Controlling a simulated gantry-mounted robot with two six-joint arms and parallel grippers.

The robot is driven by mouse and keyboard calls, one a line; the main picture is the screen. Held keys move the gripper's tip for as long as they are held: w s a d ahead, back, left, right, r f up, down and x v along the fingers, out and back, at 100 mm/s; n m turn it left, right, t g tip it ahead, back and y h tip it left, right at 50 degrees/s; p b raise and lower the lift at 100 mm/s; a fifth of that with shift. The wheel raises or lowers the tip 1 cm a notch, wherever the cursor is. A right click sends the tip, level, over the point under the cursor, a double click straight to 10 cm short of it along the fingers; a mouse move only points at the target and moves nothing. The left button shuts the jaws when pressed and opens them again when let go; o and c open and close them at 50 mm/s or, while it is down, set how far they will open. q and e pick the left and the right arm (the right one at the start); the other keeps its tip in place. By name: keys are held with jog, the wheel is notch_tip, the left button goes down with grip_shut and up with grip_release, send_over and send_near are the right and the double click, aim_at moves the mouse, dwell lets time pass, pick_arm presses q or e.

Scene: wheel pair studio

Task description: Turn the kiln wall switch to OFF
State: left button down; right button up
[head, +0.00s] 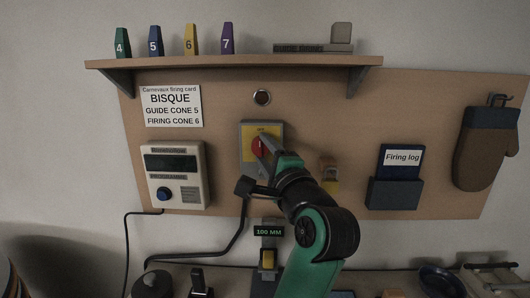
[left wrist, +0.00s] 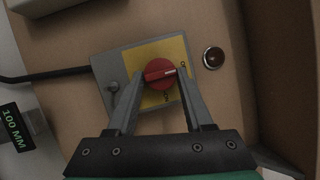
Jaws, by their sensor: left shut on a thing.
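The kiln wall switch is a grey box with a yellow plate (head: 276,138) on the board, below the shelf. Its red knob (head: 257,147) is partly hidden by my left gripper (head: 264,149). In the left wrist view, the red knob (left wrist: 160,73) sits between the fingertips of my left gripper (left wrist: 163,77), which is shut on it. The knob's white mark points right in that view, toward a small label at the plate's edge. In the head view the mark points about upward, toward small lettering too blurred to read surely. My right gripper is not in view.
A round lamp (head: 262,97) above the switch looks dark. A controller box (head: 175,176) hangs at left and a firing log holder (head: 394,193) at right. A shelf (head: 230,62) with numbered cones runs above. A black cable (head: 240,225) loops below the switch.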

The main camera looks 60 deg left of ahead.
pick_arm(q)
jog(key=shift+c, duration=1.6)
grip_release()
jog(key=s+d+f+b, duration=0.1)
jog(key=d, duration=1)
jog(key=shift+s+d+f, duration=0.15)
jog(key=shift+d+f, duration=0.05)
jog(key=shift+d, duration=0.05)
jog(key=shift+a, duration=0.15)
